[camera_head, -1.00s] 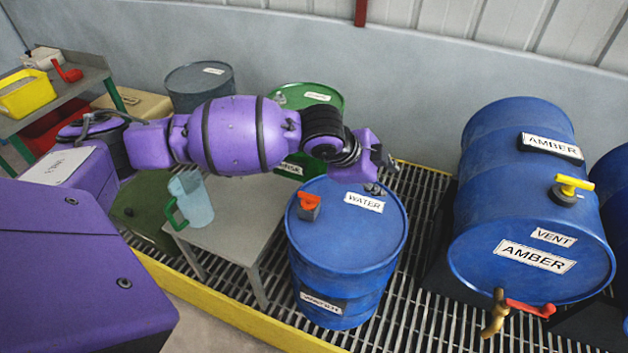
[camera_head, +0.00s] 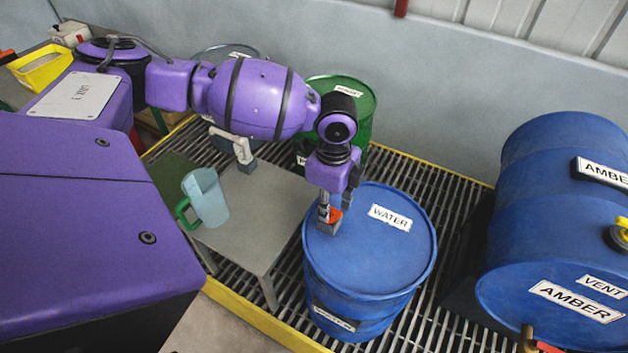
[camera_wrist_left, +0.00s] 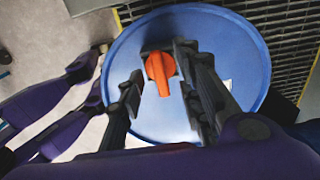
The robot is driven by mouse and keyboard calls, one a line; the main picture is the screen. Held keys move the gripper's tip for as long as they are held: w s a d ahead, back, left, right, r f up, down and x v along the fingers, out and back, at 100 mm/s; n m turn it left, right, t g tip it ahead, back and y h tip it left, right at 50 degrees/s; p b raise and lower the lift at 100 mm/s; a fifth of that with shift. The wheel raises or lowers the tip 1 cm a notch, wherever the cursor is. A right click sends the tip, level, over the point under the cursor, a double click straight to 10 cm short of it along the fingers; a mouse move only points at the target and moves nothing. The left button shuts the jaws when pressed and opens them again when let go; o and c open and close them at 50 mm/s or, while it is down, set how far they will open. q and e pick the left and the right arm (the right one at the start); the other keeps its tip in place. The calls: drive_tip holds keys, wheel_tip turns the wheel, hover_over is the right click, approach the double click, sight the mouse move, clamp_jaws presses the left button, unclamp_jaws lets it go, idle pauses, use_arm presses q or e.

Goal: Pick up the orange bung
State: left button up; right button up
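In the left wrist view the orange bung (camera_wrist_left: 160,70) shows between the two fingers of my left gripper (camera_wrist_left: 163,92). The fingers are spread, with a visible gap on each side of the handle. The drum lid (camera_wrist_left: 228,45) fills the background there.
A grey table (camera_head: 251,221) left of the drum bears a clear jug (camera_head: 208,197) with a green handle and a pale handle-like part (camera_head: 232,143). A green drum (camera_head: 358,103) stands behind. The large AMBER drum (camera_head: 545,203) lies at right. Grating (camera_head: 459,199) separates the blue drums.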

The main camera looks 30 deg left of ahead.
use_arm(q)
drive_tip(key=shift+d+f, duration=0.1)
drive_tip(key=shift+f, duration=0.7)
drive_tip(key=shift+r, duration=0.1)
clamp_jaws()
